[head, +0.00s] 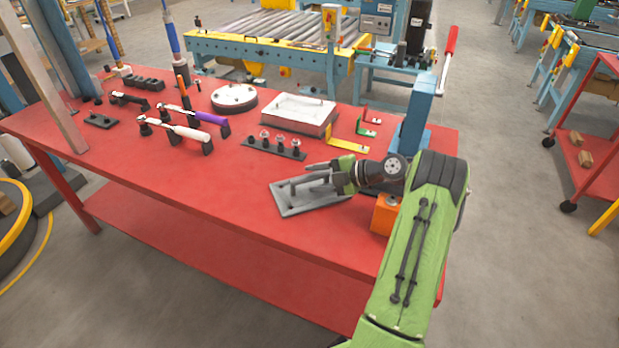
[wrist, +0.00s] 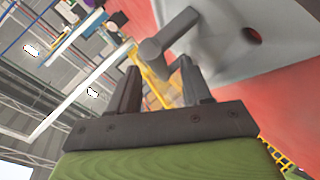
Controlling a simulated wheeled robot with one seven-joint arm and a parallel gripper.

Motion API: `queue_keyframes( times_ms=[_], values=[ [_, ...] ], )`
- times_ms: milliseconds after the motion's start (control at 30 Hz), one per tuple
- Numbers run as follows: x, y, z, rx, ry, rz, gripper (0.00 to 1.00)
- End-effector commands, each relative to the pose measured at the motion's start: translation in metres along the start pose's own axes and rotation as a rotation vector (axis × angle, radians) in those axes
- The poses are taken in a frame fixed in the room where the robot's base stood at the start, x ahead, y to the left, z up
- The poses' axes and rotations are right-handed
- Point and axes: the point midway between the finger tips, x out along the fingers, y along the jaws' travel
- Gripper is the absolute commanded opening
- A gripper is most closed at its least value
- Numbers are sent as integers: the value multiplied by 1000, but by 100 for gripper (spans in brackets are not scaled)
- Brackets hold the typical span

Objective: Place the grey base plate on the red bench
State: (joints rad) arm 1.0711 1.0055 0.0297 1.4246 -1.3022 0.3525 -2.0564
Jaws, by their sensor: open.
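The grey base plate (head: 293,205) lies flat on the red bench (head: 190,188), near its front edge. It has a raised bar handle on top. In the wrist view the plate (wrist: 235,25) fills the upper right, with a hole near its edge and the grey handle (wrist: 170,38) close ahead of my fingertips. My gripper (head: 312,172) is level beside and just above the plate, fingers pointing left. In the wrist view my gripper (wrist: 160,75) is open and its fingers are near the handle; I cannot tell whether they touch it.
An orange block (head: 384,215) sits right of the plate, under my arm. A black rack with several fittings (head: 273,148) and a yellow bracket (head: 347,144) stand behind. A white-topped box (head: 299,112) is farther back. The bench's front left is clear.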

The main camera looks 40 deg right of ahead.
Motion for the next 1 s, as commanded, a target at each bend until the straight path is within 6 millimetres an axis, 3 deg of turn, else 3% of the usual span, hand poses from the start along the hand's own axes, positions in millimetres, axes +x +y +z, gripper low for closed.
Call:
queue_keyframes(
  times_ms=[100,200,367,467,533,667,833,1000],
  values=[
    [-28,2,0,0,-4,1,48],
    [-42,2,0,1,-2,1,48],
    [-40,12,-14,36,-5,-45,48],
    [-17,36,-51,155,-45,-162,48],
    [-2,50,-89,274,-107,-255,48],
    [9,61,-164,489,-268,-363,48],
    [-6,50,-259,763,-508,-374,48],
    [-52,11,-333,1050,-720,-247,48]
  ],
)
